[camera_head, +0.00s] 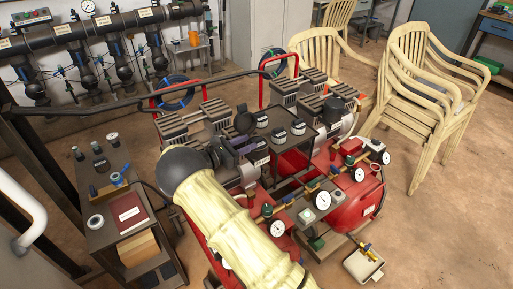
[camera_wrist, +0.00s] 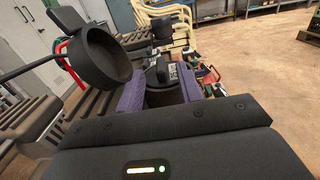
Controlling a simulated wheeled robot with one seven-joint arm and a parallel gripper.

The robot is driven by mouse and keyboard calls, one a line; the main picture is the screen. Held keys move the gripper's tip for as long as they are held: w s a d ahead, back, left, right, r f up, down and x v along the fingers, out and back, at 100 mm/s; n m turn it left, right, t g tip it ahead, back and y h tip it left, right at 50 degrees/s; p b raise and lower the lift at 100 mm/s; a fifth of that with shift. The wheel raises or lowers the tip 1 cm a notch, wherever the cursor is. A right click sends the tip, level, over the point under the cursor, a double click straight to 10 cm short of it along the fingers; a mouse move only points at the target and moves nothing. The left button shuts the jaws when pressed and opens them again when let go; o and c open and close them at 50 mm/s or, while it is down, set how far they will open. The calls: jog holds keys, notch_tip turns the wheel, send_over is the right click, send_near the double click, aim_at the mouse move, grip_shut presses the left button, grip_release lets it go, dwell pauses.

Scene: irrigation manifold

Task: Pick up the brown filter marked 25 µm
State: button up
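My gripper (camera_head: 234,146) is at the end of my cream-sleeved arm, beside a small dark cart (camera_head: 290,150) among the compressors. Its two purple fingers stand apart in the wrist view (camera_wrist: 160,92). A dark round canister with a pale label (camera_wrist: 158,74) shows between and beyond the fingers; whether they touch it I cannot tell. Several dark canisters with pale labels stand on the cart top, among them one at the right (camera_head: 298,128) and one nearer the front (camera_head: 278,135). No filter looks clearly brown, and I cannot read a 25 µm mark.
A black round cup-like part (camera_wrist: 100,62) is close to the left finger. Red compressors (camera_head: 350,195) with gauges crowd the cart. A side trolley (camera_head: 125,215) stands left and stacked cream chairs (camera_head: 425,85) stand right.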

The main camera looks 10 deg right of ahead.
aim_at(259, 137)
jog(key=shift+w+d, duration=0.1)
jog(key=shift+d, duration=0.25)
jog(key=shift+d, duration=0.1)
jog(key=x, duration=0.5)
dwell(0.4)
grip_shut()
